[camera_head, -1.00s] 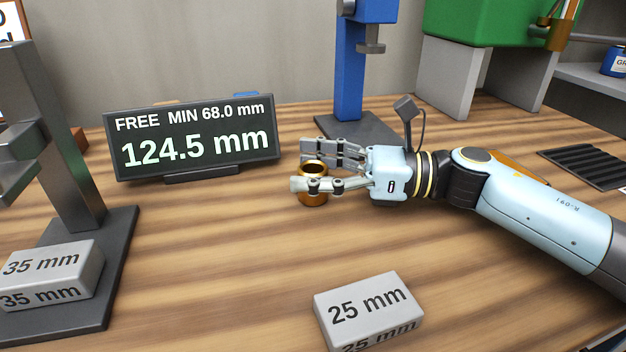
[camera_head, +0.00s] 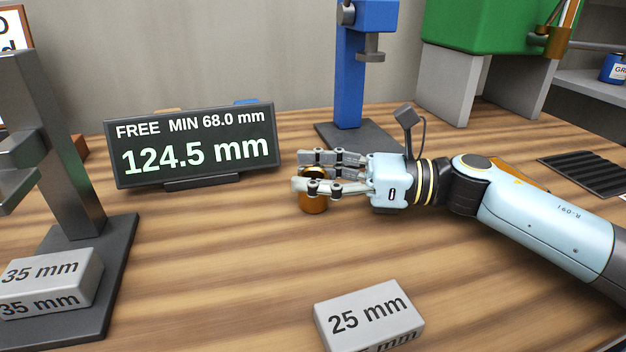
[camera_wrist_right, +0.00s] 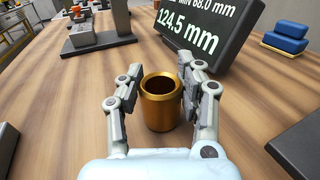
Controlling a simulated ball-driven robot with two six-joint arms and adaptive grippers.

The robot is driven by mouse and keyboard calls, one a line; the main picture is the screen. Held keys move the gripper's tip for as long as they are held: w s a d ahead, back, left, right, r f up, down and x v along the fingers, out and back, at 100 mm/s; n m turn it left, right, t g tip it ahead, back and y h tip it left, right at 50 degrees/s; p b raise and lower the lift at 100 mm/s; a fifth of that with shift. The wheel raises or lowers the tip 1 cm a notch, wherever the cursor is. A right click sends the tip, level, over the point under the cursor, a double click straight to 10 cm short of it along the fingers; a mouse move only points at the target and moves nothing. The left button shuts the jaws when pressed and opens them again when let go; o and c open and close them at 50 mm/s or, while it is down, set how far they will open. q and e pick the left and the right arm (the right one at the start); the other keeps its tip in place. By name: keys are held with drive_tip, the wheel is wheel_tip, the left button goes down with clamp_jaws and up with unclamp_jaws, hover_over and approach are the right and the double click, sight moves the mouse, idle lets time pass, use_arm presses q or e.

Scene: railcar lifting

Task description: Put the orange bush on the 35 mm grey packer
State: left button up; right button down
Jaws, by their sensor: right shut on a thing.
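The orange bush (camera_head: 314,204) is a shiny, hollow orange-gold cylinder. It stands upright between the fingers of my right gripper (camera_head: 308,172), which is shut on it. In the right wrist view the bush (camera_wrist_right: 158,108) shows its open top between the two fingers (camera_wrist_right: 155,98). The 35 mm grey packer (camera_head: 52,281) lies at the lower left in the head view, on the dark base of a grey stand. It is well apart from the bush. My left gripper is not in view.
A grey 25 mm packer (camera_head: 369,312) lies at the front. A display (camera_head: 195,145) reading 124.5 mm stands behind and left of the bush. The grey stand (camera_head: 62,150) rises behind the 35 mm packer. A blue stand (camera_head: 352,80) is at the back. Bare wood lies between bush and packers.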

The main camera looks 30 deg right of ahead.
sight(313, 174)
wheel_tip(313, 174, up, 3)
drive_tip(key=shift+r, duration=0.2)
drive_tip(key=s+d+r+p, duration=0.7)
drive_tip(key=s+p, duration=0.1)
drive_tip(key=shift+s+d+r, duration=0.35)
drive_tip(key=shift+s, duration=0.1)
